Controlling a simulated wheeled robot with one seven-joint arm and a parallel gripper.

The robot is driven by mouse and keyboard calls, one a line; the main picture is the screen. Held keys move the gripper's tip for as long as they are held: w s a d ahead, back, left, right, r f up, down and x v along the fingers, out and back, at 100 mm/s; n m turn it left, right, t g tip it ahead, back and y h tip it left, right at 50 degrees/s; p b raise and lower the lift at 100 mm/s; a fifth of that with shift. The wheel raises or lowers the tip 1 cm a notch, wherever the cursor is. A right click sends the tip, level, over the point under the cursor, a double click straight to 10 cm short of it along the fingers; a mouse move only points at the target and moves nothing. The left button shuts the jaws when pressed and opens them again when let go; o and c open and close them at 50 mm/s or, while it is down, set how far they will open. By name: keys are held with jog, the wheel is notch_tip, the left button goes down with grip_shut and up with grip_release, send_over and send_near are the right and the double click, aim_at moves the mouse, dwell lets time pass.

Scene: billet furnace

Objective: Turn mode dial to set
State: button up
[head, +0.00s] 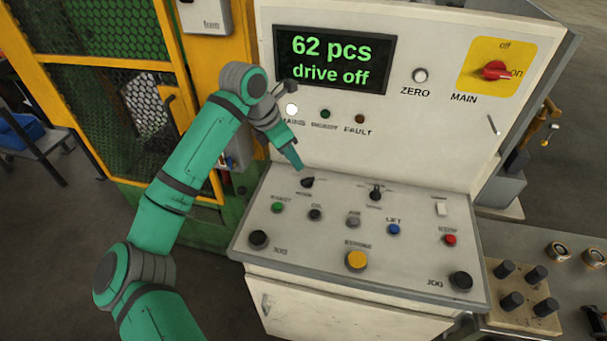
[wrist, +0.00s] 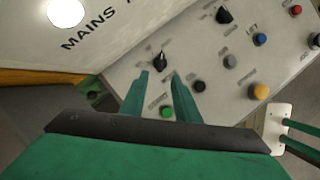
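The black dial (head: 307,182) at the upper left of the sloped console has a small label under it that seems to read mode. It also shows in the wrist view (wrist: 159,63), just beyond my fingertips, with a light pointer mark on its top. Its position labels are too small to read. My gripper (head: 298,167) is just above and behind this dial in the head view. In the wrist view (wrist: 161,75) its two green fingers stand apart with nothing between them. I cannot tell whether they touch the dial.
A second black dial (head: 375,192) sits to the right, with several push buttons below. The display (head: 334,59) reads 62 pcs, drive off. The red main switch (head: 495,70) points to on. The MAINS lamp (head: 292,109) is lit white. A yellow mesh guard (head: 130,90) stands left.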

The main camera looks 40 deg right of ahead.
aim_at(307, 179)
jog(key=x, duration=0.9)
jog(key=shift+d+f, duration=0.2)
jog(key=shift+f, duration=0.15)
grip_shut()
